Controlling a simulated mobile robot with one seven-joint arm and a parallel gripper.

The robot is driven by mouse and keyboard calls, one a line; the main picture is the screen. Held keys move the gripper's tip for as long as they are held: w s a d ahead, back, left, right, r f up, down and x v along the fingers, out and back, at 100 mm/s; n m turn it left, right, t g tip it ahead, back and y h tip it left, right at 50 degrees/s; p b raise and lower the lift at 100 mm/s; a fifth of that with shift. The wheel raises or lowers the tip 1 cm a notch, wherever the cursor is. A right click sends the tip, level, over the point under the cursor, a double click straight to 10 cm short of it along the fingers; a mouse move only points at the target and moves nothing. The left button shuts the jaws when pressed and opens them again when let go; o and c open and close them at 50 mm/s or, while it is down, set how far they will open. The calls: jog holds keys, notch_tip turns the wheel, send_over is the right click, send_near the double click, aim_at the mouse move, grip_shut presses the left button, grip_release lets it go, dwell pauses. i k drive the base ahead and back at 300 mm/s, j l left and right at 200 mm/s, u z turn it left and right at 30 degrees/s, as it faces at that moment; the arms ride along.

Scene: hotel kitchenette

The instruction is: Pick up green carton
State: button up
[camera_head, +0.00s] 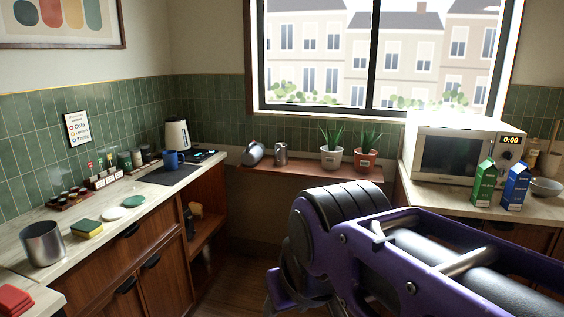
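The green carton (484,184) stands upright on the right counter, in front of the white microwave. A blue carton (515,186) stands close to its right. My purple and black arm fills the lower right of the picture, in front of and below the cartons. Purple and dark parts at the low end of my arm, near the bottom edge, are partly hidden behind its thick joint. I cannot make out fingertips there. Nothing of mine touches the green carton.
The microwave (458,153) stands behind the cartons and a bowl (545,187) to their right. Two potted plants (365,160) and metal pitchers (281,153) stand on the window shelf. The left counter holds a metal pot (43,244), a sponge (87,229) and a kettle (177,134).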

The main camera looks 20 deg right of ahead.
aim_at(486, 174)
jog(key=z, duration=1.35)
jog(key=i+l+z, duration=0.35)
jog(key=i+l, duration=0.75)
jog(key=i+z, duration=0.05)
